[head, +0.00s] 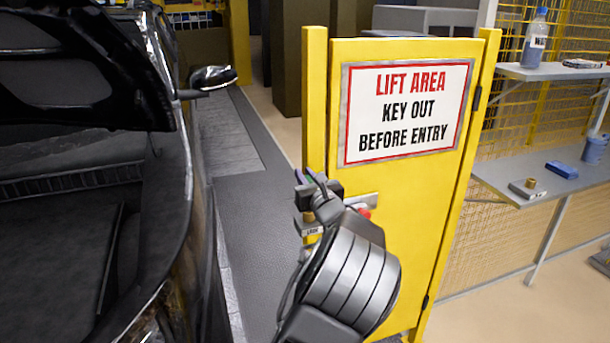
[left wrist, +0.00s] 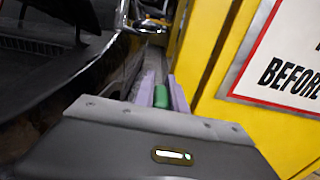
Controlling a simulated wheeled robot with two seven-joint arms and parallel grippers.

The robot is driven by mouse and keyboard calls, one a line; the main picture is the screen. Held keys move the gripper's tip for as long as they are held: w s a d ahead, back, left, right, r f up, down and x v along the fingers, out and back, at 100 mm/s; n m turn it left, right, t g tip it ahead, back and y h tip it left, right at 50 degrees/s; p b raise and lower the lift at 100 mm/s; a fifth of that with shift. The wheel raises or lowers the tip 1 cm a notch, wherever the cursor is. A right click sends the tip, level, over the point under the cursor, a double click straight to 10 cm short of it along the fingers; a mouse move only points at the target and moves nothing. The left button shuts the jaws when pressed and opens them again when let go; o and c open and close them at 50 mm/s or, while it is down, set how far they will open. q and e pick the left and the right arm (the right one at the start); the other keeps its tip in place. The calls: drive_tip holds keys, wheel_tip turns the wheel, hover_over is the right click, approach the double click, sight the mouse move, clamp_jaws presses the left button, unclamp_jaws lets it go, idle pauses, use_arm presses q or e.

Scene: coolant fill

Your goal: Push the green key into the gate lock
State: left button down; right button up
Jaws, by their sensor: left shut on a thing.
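The yellow gate (head: 400,200) stands shut in the middle of the head view, with a lift area sign (head: 405,108) on it. The gate lock (head: 311,228) is a grey box at the gate's left edge, partly covered by my gripper. My left gripper (head: 312,182) is in front of the lock. In the left wrist view, my left gripper's fingers (left wrist: 161,93) are shut on the green key (left wrist: 161,96). The key is mostly hidden in the head view, so I cannot tell whether its tip touches the lock. My right gripper is not in view.
A dark car (head: 90,200) with its hood raised fills the left side, its mirror (head: 212,77) jutting toward the walkway. A grey bench (head: 545,185) with a blue box and a shelf (head: 555,71) with a bottle (head: 535,40) stand behind the gate.

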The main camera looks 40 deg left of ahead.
use_arm(q)
drive_tip(key=shift+f+b, duration=0.45)
drive_tip(key=shift+f, duration=0.4)
idle(1.1)
drive_tip(key=shift+f+b, duration=1.65)
drive_tip(key=shift+f, duration=0.1)
drive_tip(key=c, duration=1.3)
unclamp_jaws()
